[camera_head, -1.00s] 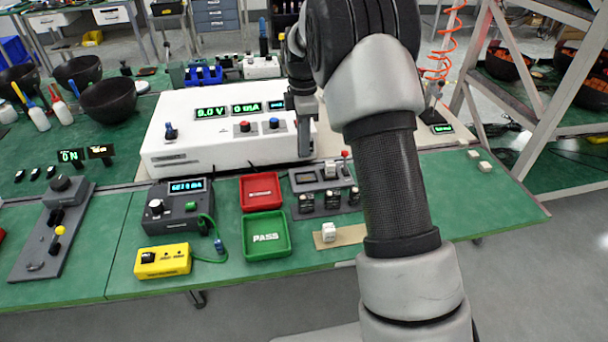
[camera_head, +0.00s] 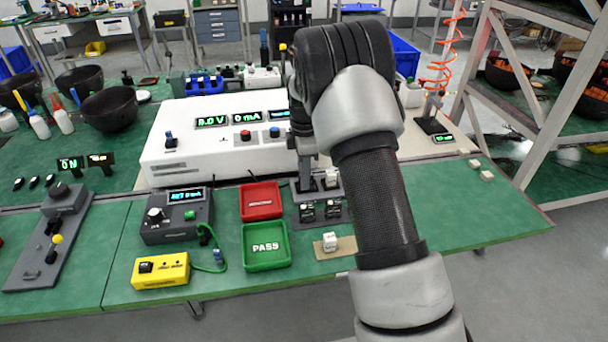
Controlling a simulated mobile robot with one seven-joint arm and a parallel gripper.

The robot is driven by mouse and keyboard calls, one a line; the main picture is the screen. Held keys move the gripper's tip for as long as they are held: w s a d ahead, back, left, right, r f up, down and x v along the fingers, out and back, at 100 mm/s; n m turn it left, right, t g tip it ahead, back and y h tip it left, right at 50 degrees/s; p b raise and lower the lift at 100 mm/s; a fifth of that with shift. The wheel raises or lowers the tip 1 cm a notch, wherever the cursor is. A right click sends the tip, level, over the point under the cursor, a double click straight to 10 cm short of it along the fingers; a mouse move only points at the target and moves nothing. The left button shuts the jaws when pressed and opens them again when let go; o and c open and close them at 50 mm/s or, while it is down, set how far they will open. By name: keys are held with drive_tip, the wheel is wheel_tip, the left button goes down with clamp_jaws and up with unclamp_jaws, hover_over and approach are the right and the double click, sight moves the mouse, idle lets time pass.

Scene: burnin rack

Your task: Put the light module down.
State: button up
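My gripper (camera_head: 306,183) points down at the back left of a grey test fixture (camera_head: 309,222) with small dark sockets. Its fingertips are small and partly hidden, so I cannot tell whether they are open or shut, or whether they hold a module. A small white block (camera_head: 331,180) shows in the fixture just right of the fingers. Another small white cube (camera_head: 330,241) sits on a tan pad (camera_head: 345,248) in front of the fixture. I cannot tell which of these white blocks is the light module.
A red tray (camera_head: 262,214) and a green PASS tray (camera_head: 266,264) lie left of the fixture. A white power unit (camera_head: 200,155) stands behind. A grey meter (camera_head: 160,234) and yellow box (camera_head: 150,279) stand left. Two white cubes (camera_head: 487,175) lie right. Open green table lies right of my arm.

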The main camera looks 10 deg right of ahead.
drive_tip(key=shift+o, duration=1)
